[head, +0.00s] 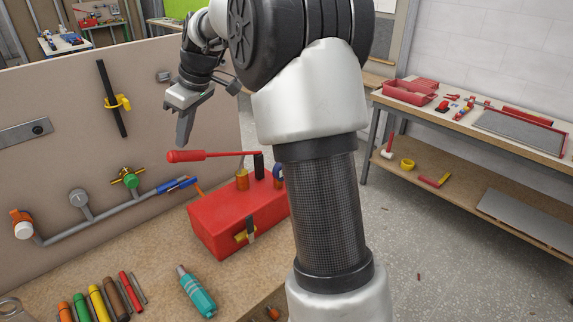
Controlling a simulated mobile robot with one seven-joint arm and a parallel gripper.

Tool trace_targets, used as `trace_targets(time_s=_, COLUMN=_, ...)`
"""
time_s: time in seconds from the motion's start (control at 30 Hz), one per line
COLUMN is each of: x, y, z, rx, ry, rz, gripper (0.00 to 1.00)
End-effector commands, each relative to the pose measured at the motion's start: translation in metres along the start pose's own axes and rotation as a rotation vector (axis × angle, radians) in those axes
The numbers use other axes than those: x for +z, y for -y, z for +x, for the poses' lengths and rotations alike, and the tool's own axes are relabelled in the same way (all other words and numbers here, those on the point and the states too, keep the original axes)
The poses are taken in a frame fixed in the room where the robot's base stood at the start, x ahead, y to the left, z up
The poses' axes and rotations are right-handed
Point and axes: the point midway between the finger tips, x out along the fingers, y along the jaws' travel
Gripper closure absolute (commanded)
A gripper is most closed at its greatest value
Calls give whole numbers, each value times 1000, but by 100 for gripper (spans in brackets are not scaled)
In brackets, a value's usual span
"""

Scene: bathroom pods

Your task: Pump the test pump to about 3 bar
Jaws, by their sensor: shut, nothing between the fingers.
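The test pump is a red box (232,222) on the wooden bench, partly hidden at its right by my arm. Its red lever (205,155) lies roughly level above the box, with the thick grip end pointing left. A blue fitting (174,185) joins the pump side to a grey pipe (125,208) along the panel. A round gauge (80,199) stands on that pipe; its reading cannot be made out. My gripper (182,143) is shut and empty, pointing down just above the lever's grip end. I cannot tell whether it touches the lever.
A green-topped valve (128,177) and an orange-and-white fitting (22,224) sit on the pipe. A teal tool (197,292) and several coloured markers (98,300) lie on the bench front. A second bench (475,120) with red trays stands at right, across open floor.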

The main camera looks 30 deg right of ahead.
Motion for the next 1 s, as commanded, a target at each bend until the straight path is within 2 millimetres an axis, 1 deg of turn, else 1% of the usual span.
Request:
trace_targets(time_s=0.37, x=2, y=0, z=3, rx=0, ry=1, rz=1, gripper=100)
trace_targets(time_s=0.47, x=7, y=0, z=14, rx=0, ry=2, rz=1, gripper=100)
trace_targets(time_s=0.6, x=16, y=0, z=36, rx=-1, ry=3, rz=2, gripper=100)
trace_targets(time_s=1.0, x=40, y=-1, z=91, rx=0, ry=3, rz=3, gripper=100)
